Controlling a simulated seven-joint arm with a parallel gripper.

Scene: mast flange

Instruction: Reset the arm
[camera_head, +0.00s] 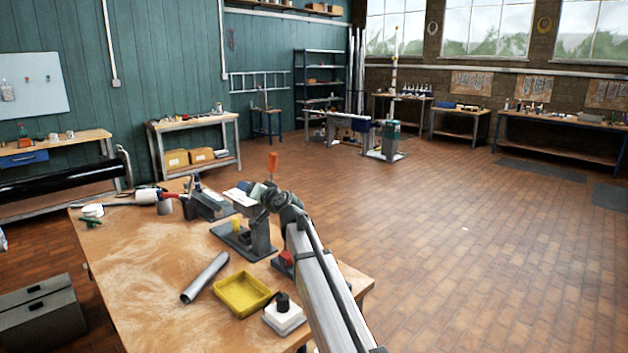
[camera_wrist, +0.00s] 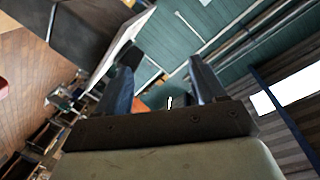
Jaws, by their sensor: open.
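My gripper (camera_wrist: 161,84) shows in the wrist view with its two dark fingers spread apart and nothing between them. In the head view my arm reaches from the lower right up over the wooden workbench (camera_head: 150,285). Its end is near the far right part of the bench, and the fingers cannot be made out clearly there. The wrist view is tilted, with the green wall and room furniture behind the fingers.
On the bench are a grey metal tube (camera_head: 205,277), a yellow tray (camera_head: 240,297), a white block with a black knob (camera_head: 284,318), and a grey stand (camera_head: 250,238) close to my arm. An orange piece (camera_head: 272,163) shows above my arm's end. Open floor (camera_head: 470,230) lies right.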

